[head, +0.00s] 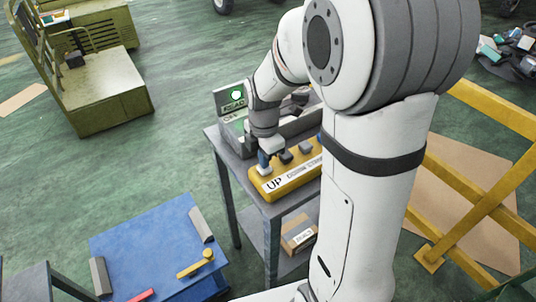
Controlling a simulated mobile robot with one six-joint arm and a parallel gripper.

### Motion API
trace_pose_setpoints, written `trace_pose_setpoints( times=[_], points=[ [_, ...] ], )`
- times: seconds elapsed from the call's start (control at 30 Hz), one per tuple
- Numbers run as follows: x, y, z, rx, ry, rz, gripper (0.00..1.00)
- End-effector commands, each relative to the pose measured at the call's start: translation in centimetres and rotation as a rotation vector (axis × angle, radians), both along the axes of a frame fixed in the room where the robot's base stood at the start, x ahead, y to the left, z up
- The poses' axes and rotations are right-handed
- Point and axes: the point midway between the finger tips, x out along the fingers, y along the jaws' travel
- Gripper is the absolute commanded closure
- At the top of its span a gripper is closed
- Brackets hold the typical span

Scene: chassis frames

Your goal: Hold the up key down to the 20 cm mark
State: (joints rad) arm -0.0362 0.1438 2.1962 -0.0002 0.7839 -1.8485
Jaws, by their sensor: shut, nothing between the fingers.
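The yellow control box (303,180) lies on the grey side table, with a white UP label (274,184) at its left end. Dark grey keys (285,157) stand on its top, and further labels to the right are too small to read well. My gripper (265,163) is shut and points down at the UP end of the box. A blue-grey piece shows right under it; I cannot tell whether this is fingertip or key, nor whether the key is pressed. My arm hides the box's right end. I cannot make out a 20 cm mark.
A grey unit with a lit green round display (236,96) stands behind the box. A blue platform (130,240) with grey blocks and a yellow part (195,264) is at front left. A yellow railing (480,205) is at right.

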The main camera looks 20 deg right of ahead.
Motion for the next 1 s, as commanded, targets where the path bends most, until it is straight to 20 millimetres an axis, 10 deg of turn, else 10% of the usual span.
trace_pose_setpoints(
  times=[0.6, 1.0],
  points=[
    [-0.3, 0.0, 12.2, 0.000, -0.014, 0.000, 1.00],
    [-0.3, 0.1, 14.2, 0.001, -0.012, 0.002, 1.00]
  ],
)
